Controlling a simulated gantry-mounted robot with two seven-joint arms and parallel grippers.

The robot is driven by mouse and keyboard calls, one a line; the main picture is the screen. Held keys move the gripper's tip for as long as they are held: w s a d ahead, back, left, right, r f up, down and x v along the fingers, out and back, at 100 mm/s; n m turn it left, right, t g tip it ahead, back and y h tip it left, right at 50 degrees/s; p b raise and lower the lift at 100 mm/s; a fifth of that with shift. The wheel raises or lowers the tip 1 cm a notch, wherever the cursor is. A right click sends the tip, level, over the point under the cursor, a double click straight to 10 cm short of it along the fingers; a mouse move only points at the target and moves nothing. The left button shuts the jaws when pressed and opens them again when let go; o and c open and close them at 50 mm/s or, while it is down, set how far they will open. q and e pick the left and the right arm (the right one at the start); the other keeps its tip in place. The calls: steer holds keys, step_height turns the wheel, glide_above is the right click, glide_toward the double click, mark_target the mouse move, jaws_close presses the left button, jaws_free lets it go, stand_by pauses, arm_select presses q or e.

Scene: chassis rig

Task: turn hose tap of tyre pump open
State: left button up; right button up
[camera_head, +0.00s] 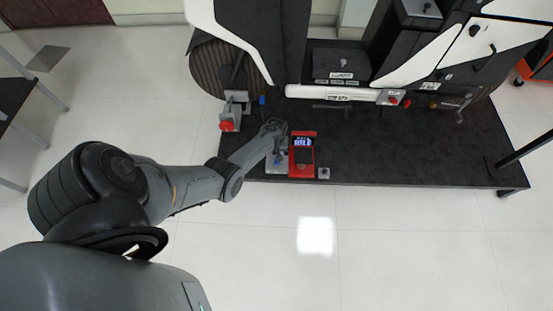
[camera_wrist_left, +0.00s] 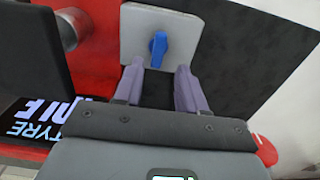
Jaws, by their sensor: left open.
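The tyre pump (camera_head: 302,168) is a red unit with a lit screen at the front edge of the dark platform. Its red body and a lit label also show in the left wrist view (camera_wrist_left: 95,55). The hose tap is a blue lever (camera_wrist_left: 158,46) on a pale grey plate (camera_wrist_left: 185,27), beside the pump. My left gripper (camera_wrist_left: 159,72) is open, its two fingers pointing at the blue lever, one to each side of it in the picture. I cannot tell whether they touch it. In the head view the left gripper (camera_head: 277,146) is above the plate. My right gripper is out of view.
The dark platform (camera_head: 400,150) is mostly clear to the right of the pump. A grey bracket with a red knob (camera_head: 227,125) stands to the left. The white and black chassis rig (camera_head: 345,92) rises behind. Tiled floor lies in front.

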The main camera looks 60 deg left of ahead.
arm_select(q)
steer(key=shift+w+d+f+b, duration=0.15)
steer(key=shift+f+b, duration=0.25)
steer(key=shift+f, duration=0.25)
steer(key=shift+w+a+f+b, duration=0.1)
steer(key=shift+f+b, duration=0.25)
steer(key=shift+f, duration=0.3)
steer(key=shift+s, duration=0.1)
jaws_close()
